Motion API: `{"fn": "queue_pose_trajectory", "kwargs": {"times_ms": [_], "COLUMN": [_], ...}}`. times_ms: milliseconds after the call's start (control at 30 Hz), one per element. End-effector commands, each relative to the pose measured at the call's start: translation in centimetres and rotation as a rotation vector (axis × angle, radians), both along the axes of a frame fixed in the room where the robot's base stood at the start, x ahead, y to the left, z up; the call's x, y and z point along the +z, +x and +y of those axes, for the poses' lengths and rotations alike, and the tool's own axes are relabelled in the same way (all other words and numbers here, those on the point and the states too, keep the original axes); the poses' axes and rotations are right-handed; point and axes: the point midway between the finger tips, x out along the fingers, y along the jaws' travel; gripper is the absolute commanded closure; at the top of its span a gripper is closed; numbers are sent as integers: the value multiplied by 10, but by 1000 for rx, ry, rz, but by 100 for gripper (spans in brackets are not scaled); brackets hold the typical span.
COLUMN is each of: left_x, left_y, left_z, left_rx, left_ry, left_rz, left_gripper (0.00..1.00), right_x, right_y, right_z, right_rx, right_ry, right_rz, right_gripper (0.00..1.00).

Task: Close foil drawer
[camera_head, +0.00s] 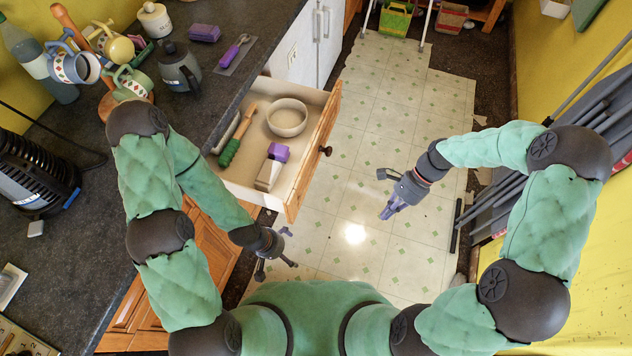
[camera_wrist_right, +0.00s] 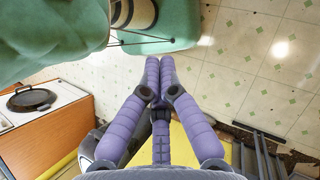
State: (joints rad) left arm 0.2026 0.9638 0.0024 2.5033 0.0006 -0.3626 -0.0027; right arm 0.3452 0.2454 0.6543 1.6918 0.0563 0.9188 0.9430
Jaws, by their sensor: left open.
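The drawer (camera_head: 313,150) stands pulled out from under the counter in the head view, with a wooden front and a dark round knob (camera_head: 325,151). Inside it lie a round beige bowl (camera_head: 287,118), a green-and-wood utensil (camera_head: 231,150) and a pale box with a purple end (camera_head: 269,172). My left gripper (camera_head: 279,257) is open and empty, below the drawer's near end in the picture and apart from it. My right gripper (camera_head: 390,209) is out over the floor, right of the drawer; in the wrist view its purple fingers (camera_wrist_right: 160,66) meet at the tips with nothing between them.
The dark counter (camera_head: 120,235) on the left holds mugs on a rack, a grey kettle (camera_head: 179,68) and a black appliance (camera_head: 35,172). Tiled floor (camera_head: 395,120) right of the drawer is clear. Grey poles (camera_head: 590,110) lean at the right wall.

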Motion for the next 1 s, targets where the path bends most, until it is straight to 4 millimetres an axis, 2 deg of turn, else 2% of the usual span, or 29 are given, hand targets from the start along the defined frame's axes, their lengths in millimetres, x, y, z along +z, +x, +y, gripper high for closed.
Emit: {"fn": "queue_pose_trajectory", "kwargs": {"times_ms": [33, 200, 400, 533, 700, 867, 1000], "left_x": [-5, -15, -27, -34, -39, -41, -43], "left_y": [0, 0, 0, 0, 0, 0, 0], "left_z": [0, 0, 0, 0, 0, 0, 0], "left_rx": [0, 0, 0, 0, 0, 0, 0], "left_ry": [0, 0, 0, 0, 0, 0, 0], "left_rz": [0, 0, 0, 0, 0, 0, 0], "left_gripper": [0, 0, 0, 0, 0, 0, 0], "right_x": [-9, -17, -20, -23, -28, -30, -30], "right_y": [-7, -15, 4, 28, 55, 65, 69], "right_z": [11, 49, 80, 84, 77, 73, 83], "right_rx": [-28, -136, -337, -496, -659, -717, -719], "right_ry": [76, 347, 674, 848, 970, 1004, 1006], "right_rz": [36, 97, 73, -1, -106, -153, -157], "right_gripper": [100, 100, 100, 100, 100, 100, 100]}}
